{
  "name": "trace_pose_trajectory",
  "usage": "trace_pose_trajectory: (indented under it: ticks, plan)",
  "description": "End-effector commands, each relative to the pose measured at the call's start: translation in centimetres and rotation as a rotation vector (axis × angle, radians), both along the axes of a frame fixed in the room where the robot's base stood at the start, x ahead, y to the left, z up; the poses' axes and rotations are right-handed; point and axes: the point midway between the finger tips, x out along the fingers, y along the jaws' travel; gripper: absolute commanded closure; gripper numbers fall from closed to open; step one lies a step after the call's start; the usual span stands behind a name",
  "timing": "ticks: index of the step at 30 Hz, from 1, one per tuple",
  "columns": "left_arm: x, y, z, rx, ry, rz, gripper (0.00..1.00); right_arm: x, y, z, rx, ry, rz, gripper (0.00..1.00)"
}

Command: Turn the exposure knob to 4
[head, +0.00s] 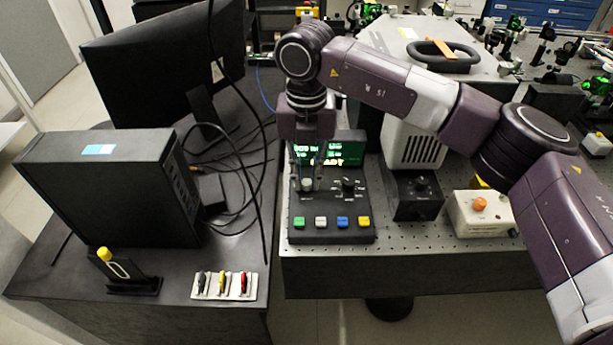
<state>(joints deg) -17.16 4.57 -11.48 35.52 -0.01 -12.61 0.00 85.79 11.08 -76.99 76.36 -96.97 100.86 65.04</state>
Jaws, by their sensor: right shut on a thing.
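The dark control box (328,234) stands near the front left edge of the perforated bench. It has a lit green display (348,160) at its back, partly hidden by my gripper. Two knobs sit side by side on its panel: a pale left knob (307,185) and a black right knob (348,185). My right gripper (307,182) points down from above and is shut on the left knob. The knob labels and scale numbers are too small to read, so I cannot tell its setting. My left gripper is out of view.
Several coloured buttons (342,222) line the box's front. A black box with a knob (418,196) and a pale box with an orange button (480,213) stand to the right. A computer case (105,195), monitor (170,65) and loose cables fill the left desk.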

Motion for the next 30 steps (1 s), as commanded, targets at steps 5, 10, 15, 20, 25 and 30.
trace_pose_trajectory:
  ticks: [5,10,15,20,25,30]
  plan:
    - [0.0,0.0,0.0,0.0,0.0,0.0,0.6,0.2,0.0,0.2,0.002,-0.005,-0.003,1.0]
    - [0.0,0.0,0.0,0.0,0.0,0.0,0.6,0.2,0.0,0.2,0.002,-0.005,-0.002,0.82]
    - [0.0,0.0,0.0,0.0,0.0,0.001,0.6,0.1,0.0,0.1,0.001,-0.003,-0.001,0.67]
    - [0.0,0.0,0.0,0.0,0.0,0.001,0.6,0.1,0.0,0.1,0.001,-0.002,0.0,0.67]
    - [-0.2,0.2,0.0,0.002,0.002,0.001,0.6,0.1,0.0,0.7,0.001,-0.003,0.0,0.67]
    - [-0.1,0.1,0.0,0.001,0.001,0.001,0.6,0.2,0.0,3.5,0.002,-0.006,-0.001,0.67]
